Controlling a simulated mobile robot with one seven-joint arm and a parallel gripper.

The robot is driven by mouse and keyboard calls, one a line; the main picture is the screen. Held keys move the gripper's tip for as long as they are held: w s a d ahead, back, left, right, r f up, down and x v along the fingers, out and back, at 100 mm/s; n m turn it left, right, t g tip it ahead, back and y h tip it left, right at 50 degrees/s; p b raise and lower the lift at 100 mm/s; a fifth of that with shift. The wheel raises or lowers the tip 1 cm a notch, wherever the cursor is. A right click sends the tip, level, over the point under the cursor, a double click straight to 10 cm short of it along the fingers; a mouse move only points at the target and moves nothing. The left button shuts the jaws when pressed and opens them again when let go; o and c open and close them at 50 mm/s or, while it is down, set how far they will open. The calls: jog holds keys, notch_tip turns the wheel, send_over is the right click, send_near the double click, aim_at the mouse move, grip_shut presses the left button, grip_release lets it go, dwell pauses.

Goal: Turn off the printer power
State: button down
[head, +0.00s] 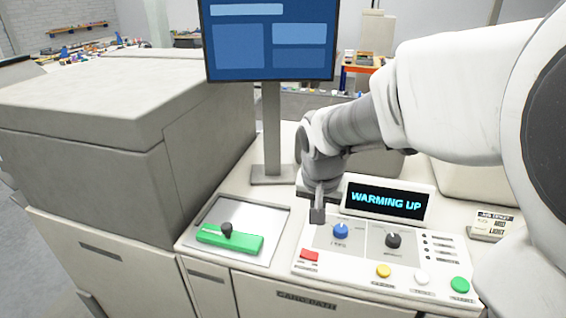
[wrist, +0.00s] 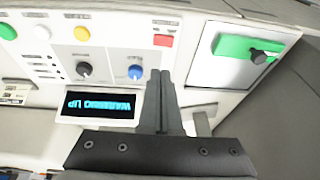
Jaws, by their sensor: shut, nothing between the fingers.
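The printer's control panel (head: 345,262) carries a red button (head: 310,254), a blue knob (head: 341,231), a black knob (head: 393,240), and yellow (head: 383,270), white (head: 421,278) and green (head: 459,285) buttons. Its display (head: 386,201) reads "WARMING UP". A green block with a black knob (head: 228,238) sits on a grey plate left of the panel. My gripper (head: 318,214) is shut and empty above the panel's left side, near the blue knob. In the wrist view my gripper (wrist: 162,75) points between the blue knob (wrist: 135,72) and the red button (wrist: 163,41). The small labels are unreadable.
A monitor (head: 270,40) on a post stands behind the panel. A large grey printer housing (head: 120,120) rises at the left. A small label card (head: 493,224) lies right of the display. The counter around the post is clear.

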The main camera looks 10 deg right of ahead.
aim_at(305, 252)
jog(key=shift+w+d+r+m+g+y+b, duration=0.15)
jog(key=shift+w+m+g+y+b, duration=0.4)
jog(key=shift+m+b, duration=1.75)
jog(key=shift+w+d+f+m+g+y+b, duration=0.1)
jog(key=shift+w+d+m+g+b, duration=0.4)
jog(key=shift+m, duration=3.25)
jog(key=shift+w+a+r+m+g+y+b, duration=0.1)
jog(key=shift+w+m+g+y+b, duration=0.2)
jog(key=shift+w+m+b, duration=1.9)
jog(key=s+m+p, duration=0.1)
jog(key=s, duration=0.1)
jog(key=shift+s+m, duration=0.3)
jog(key=shift+m, duration=0.05)
jog(key=f, duration=0.4)
jog(key=a+f, duration=0.1)
jog(key=f, duration=0.8)
jog(key=shift+w+a, duration=0.2)
jog(key=shift+w, duration=0.1)
jog(key=shift+f, duration=0.45)
